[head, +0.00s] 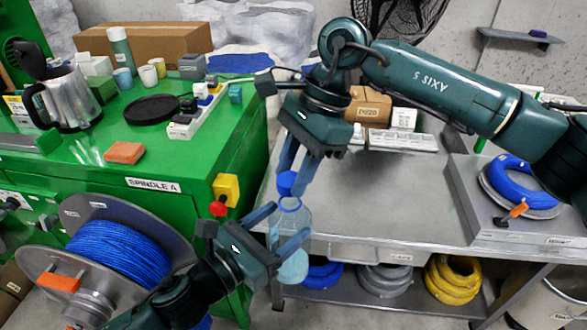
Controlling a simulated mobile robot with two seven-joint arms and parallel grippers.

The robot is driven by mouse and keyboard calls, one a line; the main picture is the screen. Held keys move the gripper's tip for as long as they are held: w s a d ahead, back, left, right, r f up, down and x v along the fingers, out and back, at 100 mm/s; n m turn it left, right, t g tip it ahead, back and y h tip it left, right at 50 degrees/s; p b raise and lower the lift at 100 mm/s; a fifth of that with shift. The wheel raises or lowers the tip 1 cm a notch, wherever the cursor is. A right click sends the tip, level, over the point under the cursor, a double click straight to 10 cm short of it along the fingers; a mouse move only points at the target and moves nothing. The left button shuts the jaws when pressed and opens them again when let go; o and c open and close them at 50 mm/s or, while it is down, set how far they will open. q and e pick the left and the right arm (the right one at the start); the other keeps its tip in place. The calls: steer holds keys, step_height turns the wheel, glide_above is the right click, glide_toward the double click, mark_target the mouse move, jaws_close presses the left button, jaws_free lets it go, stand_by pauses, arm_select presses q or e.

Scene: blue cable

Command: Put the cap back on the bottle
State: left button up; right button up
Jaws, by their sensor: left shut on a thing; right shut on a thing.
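A clear bottle with pale blue liquid (291,262) is upright in front of the grey workbench. My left gripper (279,226) comes from below left and is shut on the bottle, its blue fingers around its sides. A blue cap (287,183) is right above the bottle's neck. My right gripper (296,172) points down from above and is shut on the cap. The cap is at the bottle's mouth; whether it is seated or only touching cannot be told.
The green cabinet (170,200) on the left carries a kettle (68,100), a black plate (151,109) and a power strip (196,110). A blue cable reel (120,250) stands lower left. The workbench (375,205) is clear in the middle; coiled hoses lie on its shelf.

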steer(key=shift+f, duration=0.8)
steer(key=shift+f, duration=0.5)
